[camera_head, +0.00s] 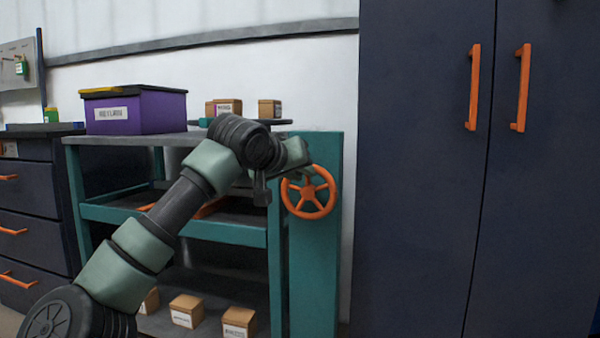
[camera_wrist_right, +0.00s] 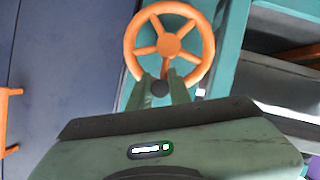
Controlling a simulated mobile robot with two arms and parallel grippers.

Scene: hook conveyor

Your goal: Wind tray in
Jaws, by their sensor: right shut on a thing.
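An orange handwheel (camera_head: 308,192) with spokes is mounted on a teal upright panel (camera_head: 314,265) at the right end of a teal rack. The wheel also shows in the wrist view (camera_wrist_right: 169,44). My right gripper (camera_head: 314,171) is at the wheel's upper rim. In the wrist view my right gripper (camera_wrist_right: 165,92) is shut on the wheel's dark handle knob (camera_wrist_right: 160,88), at the rim. A dark flat plate (camera_head: 283,122) sits above the rack top and bears small boxes (camera_head: 270,109); it may be the tray, and my arm partly hides it. My left gripper is out of view.
A purple bin (camera_head: 150,112) stands on the rack top. Small cardboard boxes (camera_head: 187,310) stand on the bottom shelf. A dark blue cabinet (camera_head: 425,200) with orange handles is right of the wheel. A drawer unit (camera_head: 30,215) is at far left.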

